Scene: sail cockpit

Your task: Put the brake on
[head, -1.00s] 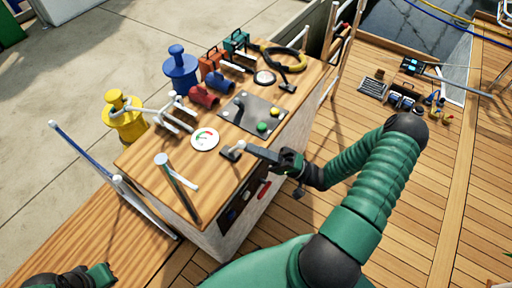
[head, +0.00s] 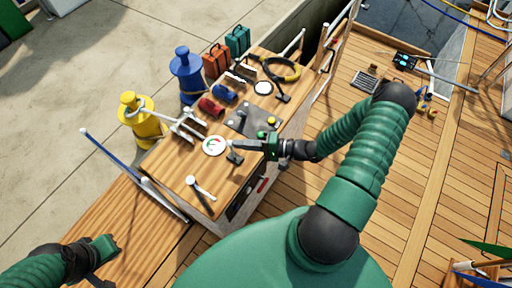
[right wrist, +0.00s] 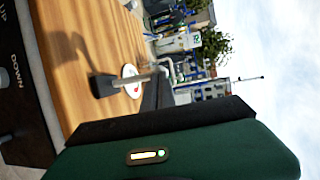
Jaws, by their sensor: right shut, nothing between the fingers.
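A small lever with a dark base and a pale grip (head: 235,156) stands near the front right edge of the wooden console top (head: 172,160), just right of a round gauge (head: 215,146). My right gripper (head: 240,146) is shut and empty, with its fingertips right at this lever. In the right wrist view the lever's dark base and silver shaft (right wrist: 128,79) show close to a dark finger; whether they touch I cannot tell. A second lever (head: 200,190) sits at the console's near end. No label names either lever as the brake. My left gripper (head: 106,262) is at the lower left, away from the console.
Blue (head: 186,70) and yellow (head: 143,117) bollard-like drums stand beyond the console's left side. Railings edge the console.

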